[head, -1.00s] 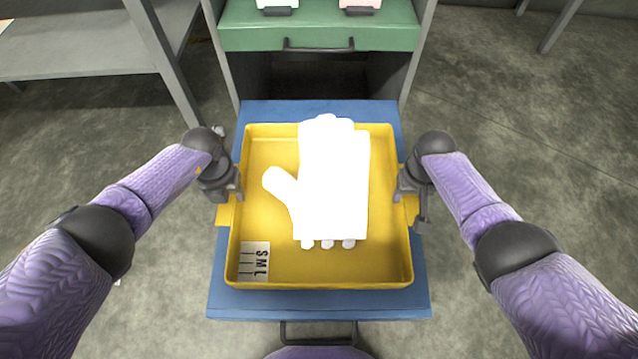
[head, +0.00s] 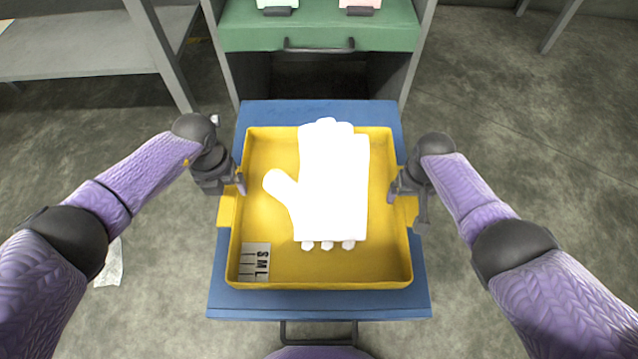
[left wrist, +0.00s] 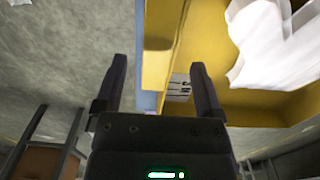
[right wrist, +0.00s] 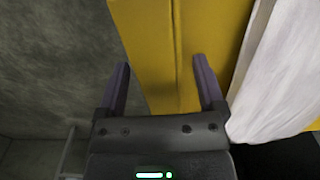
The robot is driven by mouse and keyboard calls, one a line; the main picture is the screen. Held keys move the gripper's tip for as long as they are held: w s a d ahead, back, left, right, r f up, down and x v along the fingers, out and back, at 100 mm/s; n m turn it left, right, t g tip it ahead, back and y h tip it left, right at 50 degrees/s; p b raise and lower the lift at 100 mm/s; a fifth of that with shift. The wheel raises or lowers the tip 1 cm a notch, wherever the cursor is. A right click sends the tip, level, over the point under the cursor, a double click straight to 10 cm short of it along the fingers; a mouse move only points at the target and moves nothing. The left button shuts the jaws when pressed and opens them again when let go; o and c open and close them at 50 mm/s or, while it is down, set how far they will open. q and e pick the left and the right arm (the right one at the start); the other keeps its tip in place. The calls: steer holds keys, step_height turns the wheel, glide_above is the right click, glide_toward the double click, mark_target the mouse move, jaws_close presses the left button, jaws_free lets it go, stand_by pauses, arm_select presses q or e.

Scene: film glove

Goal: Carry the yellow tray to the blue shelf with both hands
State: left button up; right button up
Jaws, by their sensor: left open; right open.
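The yellow tray (head: 330,278) rests on the blue shelf (head: 320,303). A white glove (head: 333,185) lies in the tray with its thumb to the left. A card marked S M L (head: 254,262) lies in the tray's near left corner. My left gripper (head: 235,185) is at the tray's left side by its handle, open. In the left wrist view its two fingers (left wrist: 160,80) stand apart with the tray's edge between and beyond them. My right gripper (head: 400,190) is at the right handle, open. Its fingers (right wrist: 162,85) stand either side of the yellow handle area.
A green drawer unit (head: 318,35) with a handle stands behind the blue shelf, with pale items on top. A grey table (head: 80,45) stands at the back left. The concrete floor (head: 540,150) to the right is clear. A pale scrap (head: 110,264) lies on the floor at left.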

steer(key=shift+r, duration=0.1)
arm_select(q)
step_height(320, 180, up, 8)
steer(key=shift+r, duration=0.15)
arm_select(e)
step_height(320, 180, up, 12)
steer(key=shift+s, duration=0.15)
arm_select(q)
steer(key=shift+a, duration=0.1)
arm_select(e)
steer(key=shift+a, duration=0.1)
